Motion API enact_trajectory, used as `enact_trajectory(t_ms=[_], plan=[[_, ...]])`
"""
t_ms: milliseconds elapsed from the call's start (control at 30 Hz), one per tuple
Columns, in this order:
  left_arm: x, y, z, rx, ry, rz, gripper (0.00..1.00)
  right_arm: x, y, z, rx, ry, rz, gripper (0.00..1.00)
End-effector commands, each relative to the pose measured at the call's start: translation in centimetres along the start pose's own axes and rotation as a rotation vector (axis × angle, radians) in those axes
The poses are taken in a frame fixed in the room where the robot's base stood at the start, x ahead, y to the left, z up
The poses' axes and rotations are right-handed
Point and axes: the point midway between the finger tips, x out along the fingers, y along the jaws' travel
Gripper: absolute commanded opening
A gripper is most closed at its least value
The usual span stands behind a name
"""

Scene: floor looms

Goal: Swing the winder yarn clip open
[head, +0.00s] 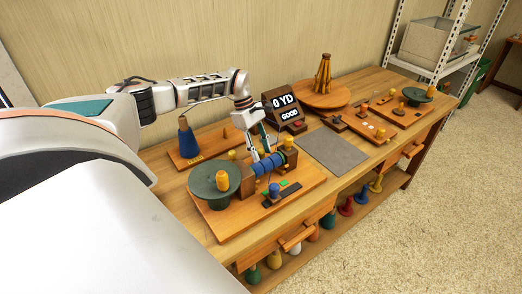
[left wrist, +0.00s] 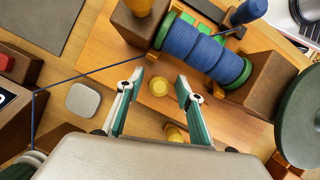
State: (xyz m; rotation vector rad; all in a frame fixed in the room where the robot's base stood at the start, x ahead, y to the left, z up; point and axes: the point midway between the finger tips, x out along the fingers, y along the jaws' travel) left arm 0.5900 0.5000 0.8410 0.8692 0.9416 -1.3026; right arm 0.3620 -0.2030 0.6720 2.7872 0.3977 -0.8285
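The winder sits on a wooden board (head: 232,222), with a blue yarn spool (head: 268,165) between brown blocks and a green wheel (head: 208,190). The spool also shows in the left wrist view (left wrist: 200,48). My left gripper (head: 262,150) reaches down behind the spool; its fingers (left wrist: 160,98) are open and apart, with nothing between them in grip. A small round yellow knob (left wrist: 187,88) lies near the right finger, below the spool. A blue-topped lever (left wrist: 247,12) stands beyond the spool. I cannot tell which part is the yarn clip. My right gripper is not in view.
A blue yarn strand (left wrist: 90,75) runs from the spool toward the left. A display reading "0 YD GOOD" (head: 288,108) and a blue cone (head: 187,138) stand behind the winder. A grey mat (head: 332,151) is clear to the right.

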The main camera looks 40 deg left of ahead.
Motion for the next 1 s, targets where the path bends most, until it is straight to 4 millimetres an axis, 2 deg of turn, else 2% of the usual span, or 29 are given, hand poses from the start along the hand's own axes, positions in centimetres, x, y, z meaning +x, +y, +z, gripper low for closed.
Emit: enact_trajectory(t_ms=[167, 600, 800, 1000], plan=[[-1.7, 0.1, -0.1, -0.001, 0.001, 0.004, 0.37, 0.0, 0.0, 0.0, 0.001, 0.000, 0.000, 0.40], [-10.0, 0.1, 0.0, 0.000, 0.000, 0.004, 0.37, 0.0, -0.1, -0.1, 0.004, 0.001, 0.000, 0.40], [-11.7, 0.0, 0.0, 0.000, 0.001, 0.001, 0.37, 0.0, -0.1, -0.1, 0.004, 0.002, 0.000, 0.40], [-12.0, 0.0, 0.0, 0.001, 0.000, 0.000, 0.37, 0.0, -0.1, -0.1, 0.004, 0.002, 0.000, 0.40]])
